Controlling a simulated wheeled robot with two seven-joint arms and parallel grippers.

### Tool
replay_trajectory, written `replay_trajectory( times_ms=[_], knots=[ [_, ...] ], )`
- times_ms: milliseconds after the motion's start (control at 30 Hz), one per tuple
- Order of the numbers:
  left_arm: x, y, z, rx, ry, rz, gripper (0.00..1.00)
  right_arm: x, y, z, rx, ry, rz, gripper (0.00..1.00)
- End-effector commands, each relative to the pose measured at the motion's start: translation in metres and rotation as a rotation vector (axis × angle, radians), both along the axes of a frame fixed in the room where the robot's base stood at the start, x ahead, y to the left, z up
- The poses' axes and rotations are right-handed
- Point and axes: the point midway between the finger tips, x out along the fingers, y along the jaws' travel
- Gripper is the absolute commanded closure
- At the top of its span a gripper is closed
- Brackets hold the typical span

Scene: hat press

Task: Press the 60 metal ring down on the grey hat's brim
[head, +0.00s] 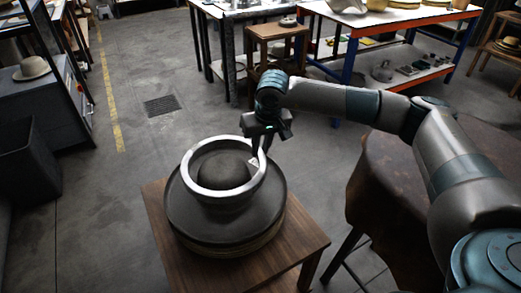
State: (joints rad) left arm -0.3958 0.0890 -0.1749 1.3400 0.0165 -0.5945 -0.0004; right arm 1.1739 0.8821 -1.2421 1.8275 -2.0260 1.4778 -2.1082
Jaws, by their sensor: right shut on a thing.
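The grey hat (222,171) sits crown up on a round form on a small wooden table (307,238). Its wide brim (185,218) spreads out dark around the crown. The metal ring (198,188) is bright and surrounds the crown as seen from above; part of it appears raised over the brim, and I cannot tell whether it touches. My right gripper (258,152) is shut on the ring at its far right side, pointing down. The number on the ring is not legible. My left gripper is not in view.
A wooden stool (277,38) and workbenches stand behind. A shelf with another hat (32,68) is at the left. The floor left of the small table is clear.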

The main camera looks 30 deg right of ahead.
Motion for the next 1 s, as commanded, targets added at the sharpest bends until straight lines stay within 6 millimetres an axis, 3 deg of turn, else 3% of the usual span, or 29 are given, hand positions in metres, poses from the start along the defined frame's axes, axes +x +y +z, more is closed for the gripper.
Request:
replay_trajectory(
  times_ms=[700, 1000],
  knots=[
    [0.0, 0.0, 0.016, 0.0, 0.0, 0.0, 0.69, 0.001, 0.0, 0.042, 0.002, -0.003, 0.0, 1.0],
    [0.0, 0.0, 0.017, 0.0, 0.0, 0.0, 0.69, 0.001, 0.0, 0.047, 0.001, -0.002, 0.0, 1.0]
  ],
)
